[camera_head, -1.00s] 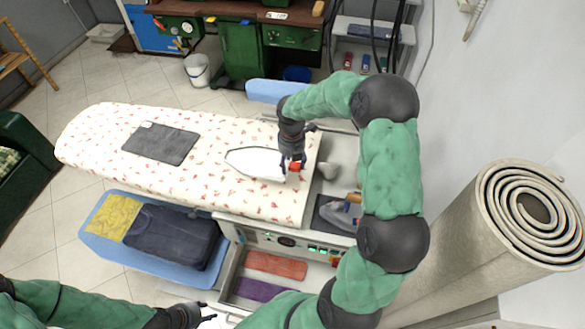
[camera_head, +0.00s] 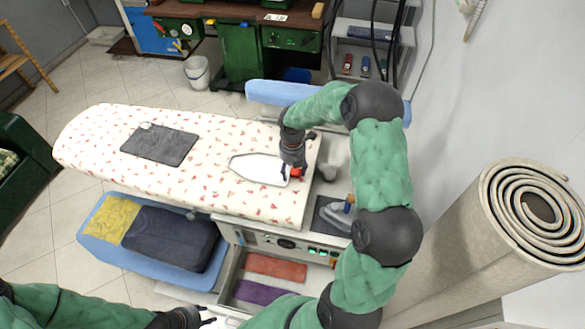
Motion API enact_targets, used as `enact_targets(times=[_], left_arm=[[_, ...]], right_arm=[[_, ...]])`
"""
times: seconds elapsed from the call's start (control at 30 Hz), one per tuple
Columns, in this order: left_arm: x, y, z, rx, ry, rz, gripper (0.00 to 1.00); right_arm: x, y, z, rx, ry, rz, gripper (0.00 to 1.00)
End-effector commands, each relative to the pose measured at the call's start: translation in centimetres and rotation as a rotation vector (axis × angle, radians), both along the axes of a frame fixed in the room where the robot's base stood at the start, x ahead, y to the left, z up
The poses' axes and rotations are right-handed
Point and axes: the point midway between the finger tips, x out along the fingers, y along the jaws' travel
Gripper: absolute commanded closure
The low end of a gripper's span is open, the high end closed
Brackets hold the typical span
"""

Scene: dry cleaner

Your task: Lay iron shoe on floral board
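The floral board (camera_head: 100,140) is a long white padded ironing board with small red flowers. The iron shoe (camera_head: 256,168), a pale pointed plate with a dark outline, is at the board's right part, tip to the left. My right gripper (camera_head: 293,168) points down over the shoe's rear end and appears shut on it, beside a small red part. The gripper hides that end. I cannot tell whether the shoe touches the cloth. My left gripper (camera_head: 203,316) is at the bottom edge, partly cut off, empty, its fingertips seemingly apart.
A dark grey cloth (camera_head: 160,145) lies on the board's left half. An iron (camera_head: 338,217) rests on a dark pad right of the board. Below are a blue shelf (camera_head: 110,255) with folded clothes and an open drawer (camera_head: 222,297). A rolled carpet (camera_head: 450,250) stands at right.

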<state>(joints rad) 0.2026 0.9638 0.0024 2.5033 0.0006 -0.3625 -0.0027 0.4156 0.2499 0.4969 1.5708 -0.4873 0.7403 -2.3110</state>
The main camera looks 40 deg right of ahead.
Motion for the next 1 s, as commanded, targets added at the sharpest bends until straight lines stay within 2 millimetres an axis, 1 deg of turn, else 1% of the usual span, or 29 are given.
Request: enact_targets(times=[0.33, 0.47, 0.57, 0.9, 1.0], left_arm=[[0.0, 0.0, 0.0, 0.000, 0.000, 0.000, 0.60], [0.0, 0.0, 0.2, 0.000, 0.000, 0.000, 0.60], [0.0, 0.0, 0.5, 0.000, 0.000, 0.000, 0.60], [0.0, 0.0, 1.8, 0.000, 0.000, 0.000, 0.60], [0.0, 0.0, 2.0, 0.000, 0.000, 0.000, 0.60]], right_arm=[[0.0, 0.0, 0.1, -0.001, -0.001, 0.000, 0.20], [0.1, 0.0, 0.7, -0.002, -0.003, -0.001, 0.20], [0.1, -0.1, 2.0, -0.002, -0.004, -0.001, 0.20], [0.1, 0.0, 8.6, -0.002, -0.004, 0.000, 0.20], [0.1, 0.0, 10.2, 0.000, -0.003, 0.000, 0.20]])
